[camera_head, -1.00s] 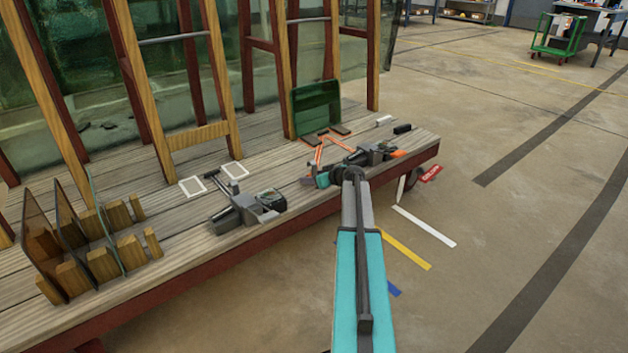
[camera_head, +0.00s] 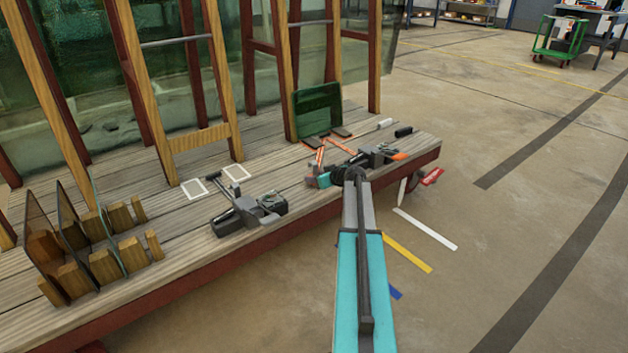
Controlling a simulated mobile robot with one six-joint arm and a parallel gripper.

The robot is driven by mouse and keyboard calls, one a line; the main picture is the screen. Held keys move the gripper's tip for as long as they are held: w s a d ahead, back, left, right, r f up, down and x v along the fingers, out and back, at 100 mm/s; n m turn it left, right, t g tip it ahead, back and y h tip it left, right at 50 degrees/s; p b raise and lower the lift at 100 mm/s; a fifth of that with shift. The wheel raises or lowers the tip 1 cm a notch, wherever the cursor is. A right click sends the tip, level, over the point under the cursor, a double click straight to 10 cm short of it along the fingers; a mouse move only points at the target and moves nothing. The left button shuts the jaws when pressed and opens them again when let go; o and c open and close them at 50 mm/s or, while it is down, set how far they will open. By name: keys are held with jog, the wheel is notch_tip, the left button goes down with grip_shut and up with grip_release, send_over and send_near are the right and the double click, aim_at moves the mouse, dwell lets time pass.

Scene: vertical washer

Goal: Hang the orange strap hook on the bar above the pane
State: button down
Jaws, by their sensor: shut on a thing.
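The orange strap hook (camera_head: 341,146) shows as thin orange strips on the cart's plank deck, in front of the small green pane (camera_head: 318,110). The pane leans near the deck's right end. A grey bar (camera_head: 308,21) spans the wooden frame above it. My teal arm reaches up from the bottom, and my gripper (camera_head: 322,178) is at its far end, low over the deck's front edge, beside the orange strips. It is shut on what looks like part of the orange strap hook. The fingertips are small and partly hidden by my arm, so the exact hold is unclear.
A grey and black tool (camera_head: 246,212) lies left of my gripper. Glass sheets stand in a wooden block rack (camera_head: 101,264) at the left. White square outlines (camera_head: 194,188) mark the deck. A white cylinder (camera_head: 384,123) and a black one (camera_head: 403,132) lie at the right end. The floor to the right is open.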

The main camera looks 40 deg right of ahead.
aim_at(314, 163)
jog(key=shift+r+p, duration=1.55)
jog(key=shift+r, duration=2.95)
jog(key=shift+a, duration=0.1)
